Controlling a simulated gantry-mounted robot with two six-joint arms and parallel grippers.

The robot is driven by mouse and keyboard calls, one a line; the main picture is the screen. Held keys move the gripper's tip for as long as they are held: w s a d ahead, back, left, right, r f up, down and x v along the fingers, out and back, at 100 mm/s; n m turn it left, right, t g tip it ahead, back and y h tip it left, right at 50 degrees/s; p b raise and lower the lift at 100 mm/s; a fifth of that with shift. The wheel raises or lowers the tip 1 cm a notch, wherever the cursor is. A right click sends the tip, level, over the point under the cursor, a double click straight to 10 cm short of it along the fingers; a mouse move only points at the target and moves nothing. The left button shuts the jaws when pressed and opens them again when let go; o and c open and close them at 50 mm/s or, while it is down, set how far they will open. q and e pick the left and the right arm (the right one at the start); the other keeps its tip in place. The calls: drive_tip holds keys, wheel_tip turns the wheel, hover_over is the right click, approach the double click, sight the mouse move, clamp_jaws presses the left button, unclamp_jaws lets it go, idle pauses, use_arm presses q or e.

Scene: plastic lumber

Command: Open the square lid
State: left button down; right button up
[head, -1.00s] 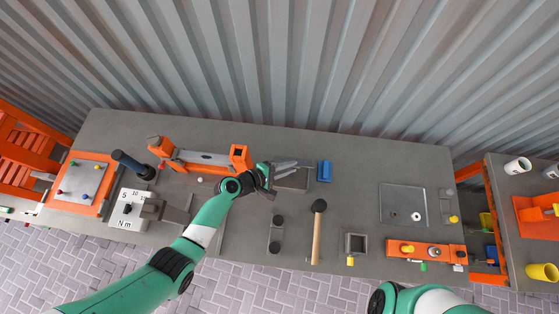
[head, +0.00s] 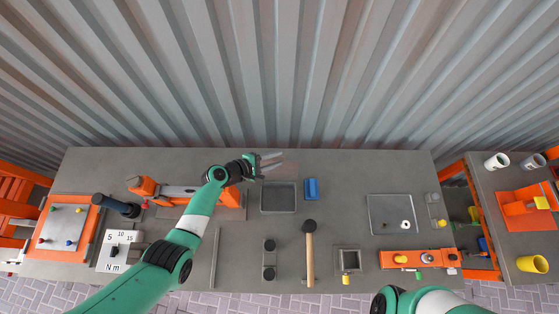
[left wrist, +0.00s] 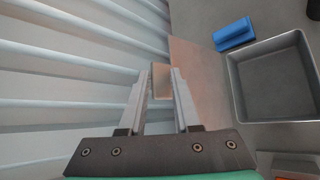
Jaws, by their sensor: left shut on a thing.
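The square grey container (head: 278,198) is uncovered and its empty inside shows; it also appears in the left wrist view (left wrist: 275,80). The square lid (left wrist: 195,75) is a thin brownish panel standing tilted up along the container's far side; in the head view it is a faint strip (head: 288,168). My left gripper (left wrist: 159,82) is shut on the lid's small block-like handle, between its fingertips. In the head view the left gripper (head: 270,162) is just beyond the container's far edge. My right gripper is out of view; only part of that arm shows at the bottom.
A blue block (head: 311,189) sits close to the container's right. A hammer (head: 310,250), a double-knobbed plate (head: 269,260) and a small square box (head: 348,260) lie nearer. An orange clamp-like tool (head: 145,187) is to the left. The corrugated wall (head: 250,70) rises close behind the gripper.

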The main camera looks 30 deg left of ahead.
use_arm(q)
drive_tip(key=shift+f, duration=0.2)
drive_tip(key=c, duration=1)
unclamp_jaws()
drive_tip(key=shift+o, duration=0.2)
drive_tip(key=shift+r, duration=0.1)
drive_tip(key=shift+s+r, duration=0.1)
drive_tip(key=shift+r, duration=0.05)
drive_tip(key=p+v, duration=0.8)
drive_tip(key=v, duration=0.3)
